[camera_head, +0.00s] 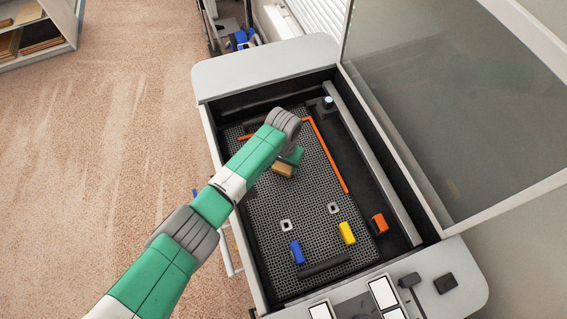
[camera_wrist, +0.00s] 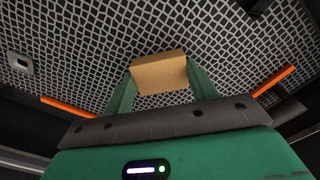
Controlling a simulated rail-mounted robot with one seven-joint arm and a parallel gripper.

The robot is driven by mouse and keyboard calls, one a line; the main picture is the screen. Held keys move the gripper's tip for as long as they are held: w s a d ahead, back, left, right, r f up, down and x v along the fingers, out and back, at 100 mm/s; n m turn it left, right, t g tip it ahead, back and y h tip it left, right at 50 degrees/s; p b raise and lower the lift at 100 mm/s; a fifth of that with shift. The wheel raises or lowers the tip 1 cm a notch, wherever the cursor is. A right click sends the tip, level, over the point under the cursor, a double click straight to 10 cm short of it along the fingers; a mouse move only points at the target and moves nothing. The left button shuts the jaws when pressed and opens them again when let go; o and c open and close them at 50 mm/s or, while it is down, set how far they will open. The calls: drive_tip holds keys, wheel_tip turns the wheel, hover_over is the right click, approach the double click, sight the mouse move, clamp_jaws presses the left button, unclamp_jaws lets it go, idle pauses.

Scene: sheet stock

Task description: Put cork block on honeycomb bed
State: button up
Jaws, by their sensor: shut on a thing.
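The cork block (camera_head: 284,170) is a small tan block, held over the honeycomb bed (camera_head: 266,209) of an open machine. In the wrist view the cork block (camera_wrist: 160,72) sits between the two green fingers of my gripper (camera_wrist: 162,85), which is shut on it. In the head view my gripper (camera_head: 290,158) is partly hidden behind my wrist. The honeycomb bed (camera_wrist: 235,50) fills the upper part of the wrist view. I cannot tell whether the block touches the bed.
On the bed lie a blue block (camera_head: 297,252), a yellow block (camera_head: 347,233), a dark bar (camera_head: 323,266) and two small pale squares (camera_head: 285,225). An orange strip (camera_head: 328,160) edges the bed. An orange block (camera_head: 379,223) sits right of it. The glass lid (camera_head: 450,100) stands open.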

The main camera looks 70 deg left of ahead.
sight(284, 166)
drive_tip(key=shift+f, duration=0.1)
drive_tip(key=o, duration=0.9)
drive_tip(key=shift+o, duration=0.2)
wheel_tip(284, 166, up, 12)
drive_tip(key=p, duration=0.1)
